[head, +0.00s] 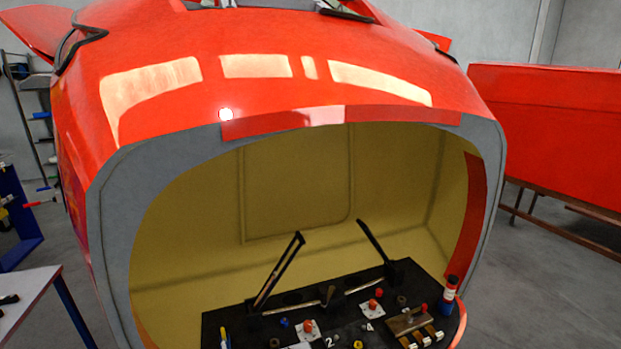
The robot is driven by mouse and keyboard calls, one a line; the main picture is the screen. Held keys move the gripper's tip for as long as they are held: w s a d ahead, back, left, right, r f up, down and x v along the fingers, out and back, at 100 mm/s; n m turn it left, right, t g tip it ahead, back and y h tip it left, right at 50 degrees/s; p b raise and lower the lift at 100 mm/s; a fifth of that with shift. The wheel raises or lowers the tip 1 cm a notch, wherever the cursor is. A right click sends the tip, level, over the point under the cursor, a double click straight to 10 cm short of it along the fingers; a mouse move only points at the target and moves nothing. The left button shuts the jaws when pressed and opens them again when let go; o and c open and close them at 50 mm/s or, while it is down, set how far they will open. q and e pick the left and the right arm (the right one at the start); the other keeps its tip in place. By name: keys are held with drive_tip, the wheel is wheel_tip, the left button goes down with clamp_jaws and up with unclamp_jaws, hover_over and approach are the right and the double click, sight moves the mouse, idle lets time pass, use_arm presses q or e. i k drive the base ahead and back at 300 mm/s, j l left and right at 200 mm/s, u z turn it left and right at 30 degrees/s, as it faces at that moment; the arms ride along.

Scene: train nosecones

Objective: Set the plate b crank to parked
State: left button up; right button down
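A dark panel (232,318) lies in the opening of a red train nosecone (330,75). Two white plates with red-orange parts sit on it, a left plate (301,337) and a right plate (362,310). The panel's near edge is cut off by the frame. Neither of my grippers is in view.
Two long black levers, left (279,268) and right (373,240), rise from the panel. The nosecone's grey rim (120,250) surrounds the opening. A white table (25,300) is at left.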

sight(326, 296)
drive_tip(key=i+j+z, duration=0.3)
drive_tip(key=j+z, duration=0.15)
drive_tip(key=j, duration=0.4)
drive_tip(key=i+j+z, duration=0.15)
drive_tip(key=j+z, duration=0.3)
drive_tip(key=j, duration=0.4)
drive_tip(key=j+z, duration=0.45)
drive_tip(key=j, duration=0.45)
